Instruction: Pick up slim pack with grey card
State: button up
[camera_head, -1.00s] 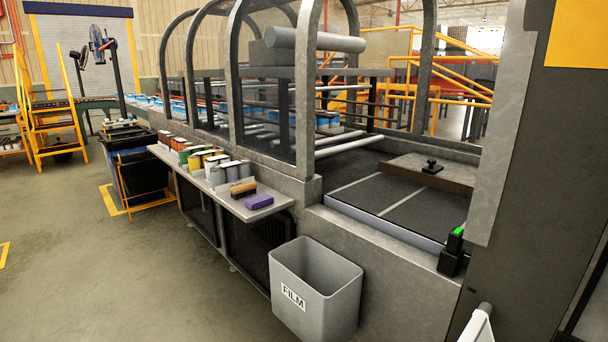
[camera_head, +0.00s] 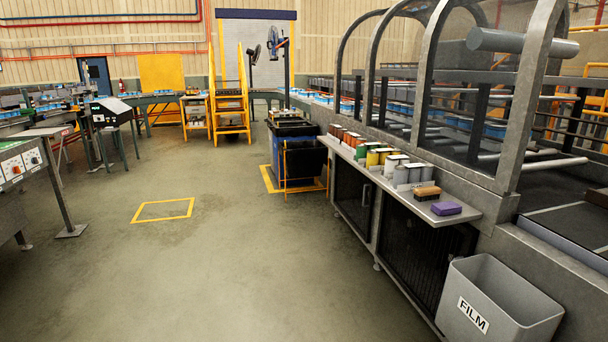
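I cannot make out a slim pack with a grey card in this view. Several small blue packs (camera_head: 405,117) stand in rows on the conveyor behind the arched guards, too small to tell their cards. More blue packs (camera_head: 50,105) sit on the line at the far left. My gripper is not in view.
A grey shelf (camera_head: 463,216) at right holds several cans, a brush (camera_head: 426,193) and a purple block (camera_head: 446,208). A grey FILM bin (camera_head: 490,318) stands at lower right. A black bin (camera_head: 303,165) and yellow steps (camera_head: 230,105) stand beyond. Floor (camera_head: 230,270) at centre is clear.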

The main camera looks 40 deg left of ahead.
aim_at(408, 177)
jog(key=u, duration=1.75)
jog(key=i, duration=2.7)
jog(key=z, duration=1.2)
jog(key=i, duration=0.9)
jog(key=z, duration=0.9)
